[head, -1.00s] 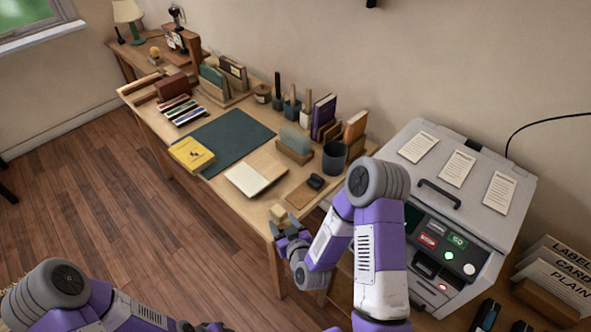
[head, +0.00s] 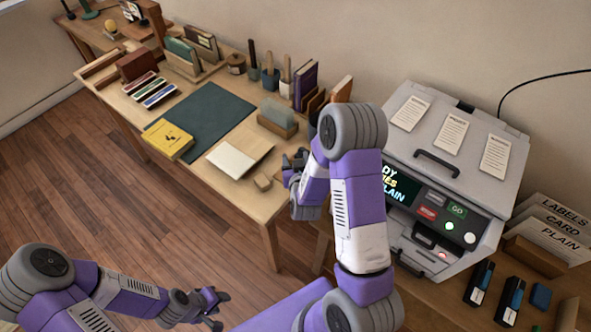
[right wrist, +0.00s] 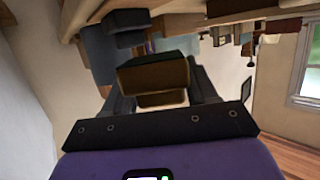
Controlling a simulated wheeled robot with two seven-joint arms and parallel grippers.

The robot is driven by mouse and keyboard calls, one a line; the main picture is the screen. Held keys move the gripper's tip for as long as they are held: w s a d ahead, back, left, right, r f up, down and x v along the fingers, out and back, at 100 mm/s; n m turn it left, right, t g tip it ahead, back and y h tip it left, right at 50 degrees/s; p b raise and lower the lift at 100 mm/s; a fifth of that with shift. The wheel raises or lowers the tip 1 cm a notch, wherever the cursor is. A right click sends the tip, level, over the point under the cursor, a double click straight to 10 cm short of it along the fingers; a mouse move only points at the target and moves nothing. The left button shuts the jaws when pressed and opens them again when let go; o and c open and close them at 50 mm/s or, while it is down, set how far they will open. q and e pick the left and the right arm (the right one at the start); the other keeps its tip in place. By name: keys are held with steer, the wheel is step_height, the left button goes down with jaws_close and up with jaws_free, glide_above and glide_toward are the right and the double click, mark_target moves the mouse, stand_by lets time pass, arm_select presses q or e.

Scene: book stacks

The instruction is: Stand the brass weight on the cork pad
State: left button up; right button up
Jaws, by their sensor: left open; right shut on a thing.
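My right gripper (head: 293,168) is over the front right part of the desk. In the right wrist view its fingers are shut on a brown, brass-toned block (right wrist: 153,78), which I take to be the brass weight. The arm and fingers mostly hide this block in the head view. I cannot clearly make out the cork pad; the right arm hides part of the desk. My left gripper (head: 214,308) is open and empty, low over the floor.
Upright books (head: 305,82) stand behind. A grey machine (head: 455,165) stands right of my right arm.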

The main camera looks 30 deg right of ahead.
step_height(320, 180, down, 5)
steer(key=shift+f+b, duration=0.1)
steer(key=shift+b, duration=0.55)
steer(key=shift+r, duration=0.2)
steer(key=shift+f, duration=0.1)
steer(key=shift+f, duration=0.15)
steer(key=o, duration=1.4)
